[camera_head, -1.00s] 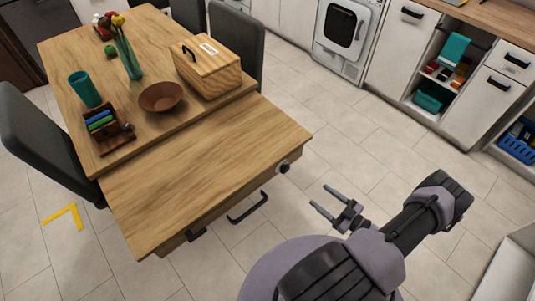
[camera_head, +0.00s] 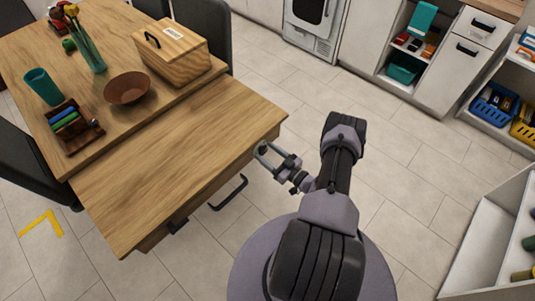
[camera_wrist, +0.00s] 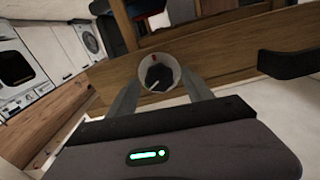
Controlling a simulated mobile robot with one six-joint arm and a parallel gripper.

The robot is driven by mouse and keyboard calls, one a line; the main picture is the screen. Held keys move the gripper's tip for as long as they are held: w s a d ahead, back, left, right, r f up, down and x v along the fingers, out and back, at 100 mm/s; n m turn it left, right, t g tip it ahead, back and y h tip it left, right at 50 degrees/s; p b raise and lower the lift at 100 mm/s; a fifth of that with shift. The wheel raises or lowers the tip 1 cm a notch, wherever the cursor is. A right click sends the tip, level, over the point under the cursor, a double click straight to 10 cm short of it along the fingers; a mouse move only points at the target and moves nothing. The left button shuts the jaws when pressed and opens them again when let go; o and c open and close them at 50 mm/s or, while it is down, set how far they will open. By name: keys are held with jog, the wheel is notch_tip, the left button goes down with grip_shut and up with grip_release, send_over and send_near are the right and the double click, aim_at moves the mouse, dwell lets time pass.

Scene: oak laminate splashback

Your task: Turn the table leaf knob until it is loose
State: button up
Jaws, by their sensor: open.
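The table leaf knob (camera_wrist: 158,77) is dark, with a white pointer line toward its lower left. It sits on a pale round dial with a red mark at the top, on the leaf's wooden front edge. My gripper (camera_wrist: 160,83) is open, with one finger on each side of the knob in the wrist view; I cannot tell whether they touch it. In the head view my gripper (camera_head: 266,154) is at the leaf's right corner and mostly hides the knob. The wooden table leaf (camera_head: 180,165) is level, beside the main tabletop (camera_head: 85,105).
A black bar handle (camera_head: 230,193) juts from the leaf's front, left of my gripper. A bowl (camera_head: 127,88), a wooden box (camera_head: 172,55), a teal cup (camera_head: 43,87) and a small rack (camera_head: 75,128) stand on the main tabletop.

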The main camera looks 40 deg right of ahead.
grip_shut()
